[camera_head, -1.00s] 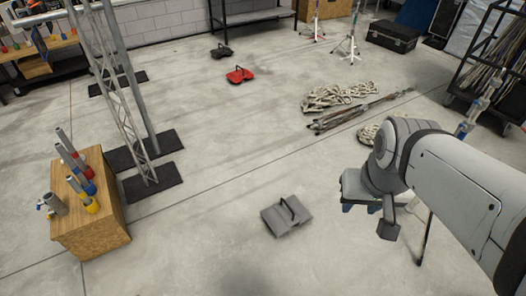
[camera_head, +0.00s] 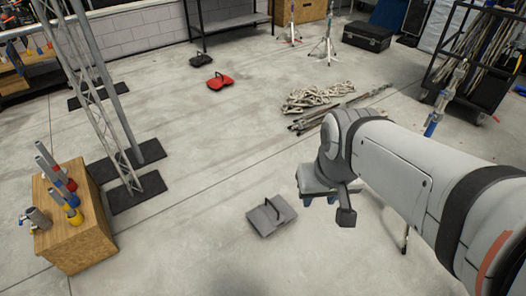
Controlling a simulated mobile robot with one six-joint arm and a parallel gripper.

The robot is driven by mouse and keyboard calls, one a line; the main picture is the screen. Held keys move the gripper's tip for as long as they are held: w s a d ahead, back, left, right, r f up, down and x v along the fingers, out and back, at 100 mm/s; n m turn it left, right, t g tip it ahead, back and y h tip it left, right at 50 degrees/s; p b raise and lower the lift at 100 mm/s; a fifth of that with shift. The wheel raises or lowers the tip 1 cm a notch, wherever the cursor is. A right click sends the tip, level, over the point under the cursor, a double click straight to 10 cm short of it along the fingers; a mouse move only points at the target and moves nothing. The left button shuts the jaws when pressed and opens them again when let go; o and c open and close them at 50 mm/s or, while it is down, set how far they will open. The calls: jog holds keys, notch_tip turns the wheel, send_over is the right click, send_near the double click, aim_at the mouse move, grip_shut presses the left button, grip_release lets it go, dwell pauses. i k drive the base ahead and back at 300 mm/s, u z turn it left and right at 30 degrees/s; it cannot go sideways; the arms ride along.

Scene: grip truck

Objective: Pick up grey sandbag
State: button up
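The grey sandbag (camera_head: 270,216) lies flat on the concrete floor near the lower middle of the view, its dark handle loop standing up. My gripper (camera_head: 320,198) is above and to the right of the sandbag in the picture, at the end of my grey arm.
A wooden box (camera_head: 75,238) with colored tools stands at the left. A metal truss (camera_head: 95,95) on black base plates rises behind it. A red sandbag (camera_head: 221,81) and a black sandbag (camera_head: 201,59) lie farther back. Coiled rope (camera_head: 312,97) and poles lie beyond my arm.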

aim_at(266, 217)
jog(key=u, duration=0.05)
jog(key=k, duration=0.6)
jog(key=z, duration=0.35)
jog(key=i, duration=2.25)
jog(key=u, duration=0.7)
